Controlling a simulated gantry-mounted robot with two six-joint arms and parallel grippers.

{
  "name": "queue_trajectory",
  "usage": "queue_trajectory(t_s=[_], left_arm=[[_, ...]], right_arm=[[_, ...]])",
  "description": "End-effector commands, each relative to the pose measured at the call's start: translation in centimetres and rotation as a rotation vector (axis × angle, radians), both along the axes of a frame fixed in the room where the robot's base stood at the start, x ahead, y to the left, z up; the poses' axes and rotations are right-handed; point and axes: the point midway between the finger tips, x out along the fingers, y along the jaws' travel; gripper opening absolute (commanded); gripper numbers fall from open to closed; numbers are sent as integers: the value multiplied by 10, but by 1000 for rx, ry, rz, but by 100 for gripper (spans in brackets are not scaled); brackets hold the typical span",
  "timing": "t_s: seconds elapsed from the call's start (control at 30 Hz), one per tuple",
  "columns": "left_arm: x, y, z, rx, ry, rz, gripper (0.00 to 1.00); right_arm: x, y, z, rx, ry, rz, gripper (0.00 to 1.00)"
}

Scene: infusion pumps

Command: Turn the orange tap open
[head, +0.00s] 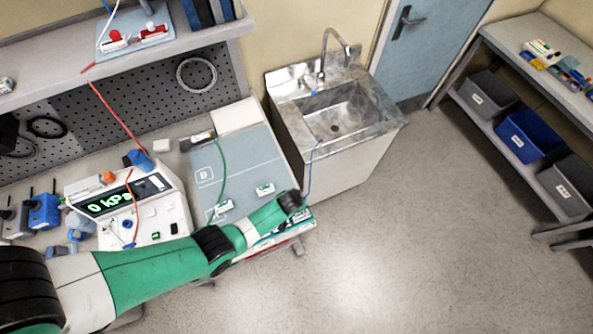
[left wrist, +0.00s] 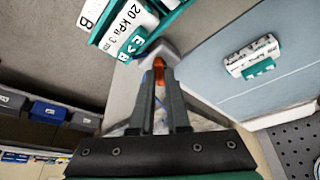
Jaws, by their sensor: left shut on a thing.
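The orange tap (left wrist: 159,70) shows in the left wrist view as a small orange piece between my two dark fingertips. My left gripper (left wrist: 158,88) is shut on it. The tap sits near the pale edge of the bench, beside white-and-green labels. Its lower part is hidden by my fingers, and I cannot tell its turn angle. In the head view my green left arm reaches across the bench to its front right corner; the fingers and the tap are hidden there behind the wrist. My right gripper is in neither view.
A pump box (head: 135,208) reading "0 kPa", with an orange knob (head: 108,178), stands left on the bench. A grey-blue mat (head: 235,160) carries a green tube (head: 224,168). A thin blue tube (head: 309,170) runs from near my wrist to the sink (head: 340,112). Open floor lies right.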

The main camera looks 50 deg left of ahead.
Motion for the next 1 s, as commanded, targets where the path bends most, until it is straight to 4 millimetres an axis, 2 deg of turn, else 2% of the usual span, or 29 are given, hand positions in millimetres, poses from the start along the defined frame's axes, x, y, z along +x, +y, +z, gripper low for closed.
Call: queue_trajectory(t_s=[0.53, 0.57, 0.7, 0.73, 1.0], left_arm=[[-1, 0, -1, -2, 3, 34, 0], [-1, 0, -1, -2, 3, 34, 15], [-1, 0, -1, -1, 3, 33, 41], [-1, 0, -1, -1, 1, 32, 44], [0, 0, 0, -1, 2, 31, 44]], right_arm=[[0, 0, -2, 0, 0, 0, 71], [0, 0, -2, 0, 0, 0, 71], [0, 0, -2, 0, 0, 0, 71], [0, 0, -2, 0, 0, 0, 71], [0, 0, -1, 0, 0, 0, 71]])
